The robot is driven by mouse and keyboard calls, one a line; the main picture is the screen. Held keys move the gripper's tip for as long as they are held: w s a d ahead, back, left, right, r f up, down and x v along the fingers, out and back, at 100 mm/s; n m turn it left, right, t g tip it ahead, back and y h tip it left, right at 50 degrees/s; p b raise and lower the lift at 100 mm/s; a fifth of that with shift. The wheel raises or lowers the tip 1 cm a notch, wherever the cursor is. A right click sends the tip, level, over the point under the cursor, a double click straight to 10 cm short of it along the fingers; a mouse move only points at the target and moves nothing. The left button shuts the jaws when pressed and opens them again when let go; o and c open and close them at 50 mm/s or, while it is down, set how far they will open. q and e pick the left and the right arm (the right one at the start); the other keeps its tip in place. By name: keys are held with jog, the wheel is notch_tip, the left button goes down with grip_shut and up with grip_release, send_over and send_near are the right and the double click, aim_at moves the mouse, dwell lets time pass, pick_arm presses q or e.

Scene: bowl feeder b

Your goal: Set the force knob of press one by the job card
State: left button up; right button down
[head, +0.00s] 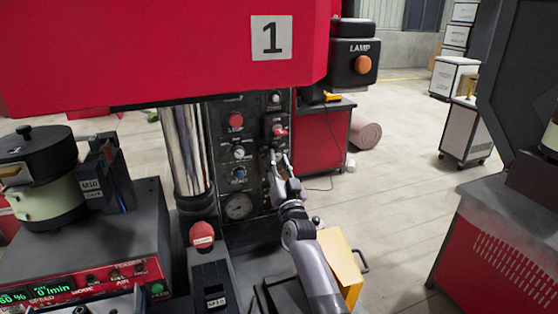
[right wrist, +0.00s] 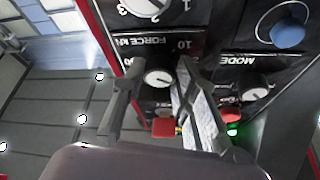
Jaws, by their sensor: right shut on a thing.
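Press one is the red machine with the "1" plate (head: 271,38) in the head view; its dark control panel (head: 226,158) is below. My right gripper (head: 281,160) is at the right part of this panel. In the right wrist view the panel is upside down, with the force label (right wrist: 145,42) readable. The force knob (right wrist: 157,77) is between the fingertips of my right gripper (right wrist: 160,73), which is shut on it. A white mark shows on the knob, but its exact setting is too small to read. I cannot make out a job card. My left gripper is not in view.
A red stop button (head: 236,120) and a gauge (head: 239,206) are on the panel. A red-topped button (head: 202,235) stands in front. A feeder box (head: 80,270) with a bowl (head: 38,180) is at left.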

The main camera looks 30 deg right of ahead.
jog(key=shift+a+m+g+h+p, duration=0.1)
jog(key=shift+m+g+h+p, duration=0.3)
jog(key=shift+m, duration=0.8)
jog(key=shift+a+m+g+h+p, duration=0.15)
jog(key=shift+m+h+p, duration=0.4)
jog(key=shift+m, duration=0.65)
jog(key=shift+d+m+g+h, duration=0.1)
jog(key=shift+m+g+h, duration=0.15)
jog(key=shift+m, duration=0.05)
jog(key=c, duration=1.2)
grip_release()
jog(key=shift+c, duration=0.2)
jog(key=v, duration=1.2)
